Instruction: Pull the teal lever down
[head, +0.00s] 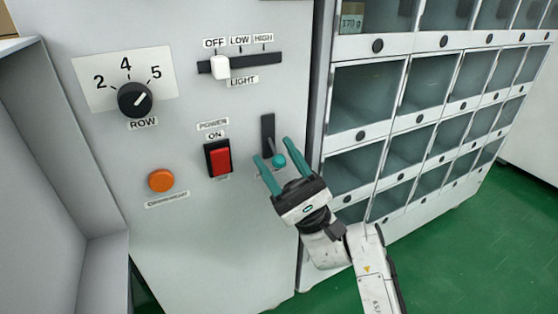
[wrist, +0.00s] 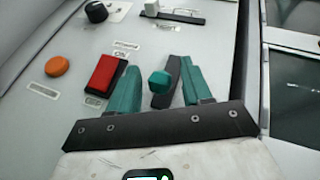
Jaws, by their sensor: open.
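The teal lever (head: 279,160) has a round teal knob on a dark stem. It sticks out of a black vertical slot plate (head: 268,128) on the grey panel, right of the red power switch. My gripper (head: 272,149) is open, with one teal finger on each side of the lever. In the wrist view the knob (wrist: 160,82) shows between the two fingers (wrist: 157,52), with gaps visible at both sides. I cannot tell whether either finger touches the lever. The lower part of the slot is partly hidden by the knob and stem.
The red power switch (head: 218,160) is close left of my gripper. An orange button (head: 161,180), a black row dial (head: 135,99) and a white light slider (head: 220,67) are further off. A cabinet of glass-fronted compartments (head: 365,97) stands right of the panel.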

